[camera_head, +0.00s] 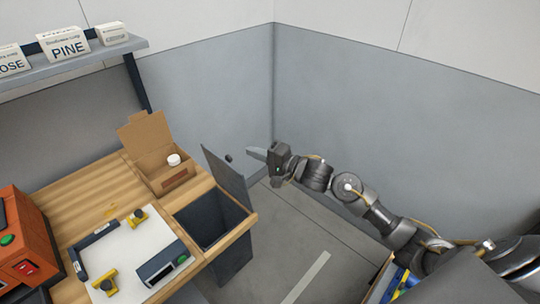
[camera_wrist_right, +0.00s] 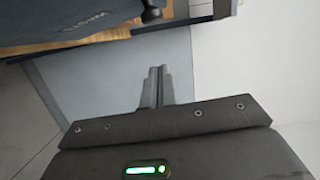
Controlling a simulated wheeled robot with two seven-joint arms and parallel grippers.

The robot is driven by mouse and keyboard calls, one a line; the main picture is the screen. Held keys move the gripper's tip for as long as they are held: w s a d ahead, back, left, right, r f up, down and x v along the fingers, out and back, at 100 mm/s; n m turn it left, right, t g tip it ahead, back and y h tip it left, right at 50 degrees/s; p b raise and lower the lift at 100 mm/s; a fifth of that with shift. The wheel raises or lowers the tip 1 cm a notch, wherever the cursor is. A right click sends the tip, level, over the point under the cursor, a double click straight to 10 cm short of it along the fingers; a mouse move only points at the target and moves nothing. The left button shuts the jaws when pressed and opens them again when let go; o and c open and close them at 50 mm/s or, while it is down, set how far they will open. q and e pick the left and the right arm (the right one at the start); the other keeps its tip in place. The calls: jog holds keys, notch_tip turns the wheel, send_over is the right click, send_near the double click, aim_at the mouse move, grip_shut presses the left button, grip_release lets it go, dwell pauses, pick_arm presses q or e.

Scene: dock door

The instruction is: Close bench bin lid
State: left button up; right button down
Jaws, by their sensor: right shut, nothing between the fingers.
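The bench bin (camera_head: 200,222) is a dark grey bin set into the right end of the wooden bench, its mouth open. Its flat grey lid (camera_head: 226,178) stands up, tilted, at the back right of the mouth, with a small dark knob (camera_head: 228,157) near its top. My right gripper (camera_head: 250,152) is shut and empty, just right of the lid's upper part and seemingly apart from it. In the right wrist view its closed fingers (camera_wrist_right: 157,88) point toward a dark panel (camera_wrist_right: 80,25) with upside-down lettering. My left gripper is not in view.
On the bench are an open cardboard box (camera_head: 152,150) with a white-capped item, a white board (camera_head: 125,258) with yellow and dark parts, and an orange machine (camera_head: 22,245). A shelf (camera_head: 75,62) hangs above. Walls meet behind the lid; the floor at right is mostly clear.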

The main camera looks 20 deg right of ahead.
aim_at(231, 176)
jog(key=shift+s+a+f+p, duration=0.1)
jog(key=shift+a+p, duration=0.15)
jog(key=shift+a, duration=0.5)
jog(key=shift+s+a+r+p, duration=0.1)
jog(key=shift+a+p, duration=0.2)
jog(key=shift+a, duration=0.45)
jog(key=shift+s+a+f+p, duration=0.1)
jog(key=shift+a+p, duration=0.15)
jog(key=shift+a, duration=0.5)
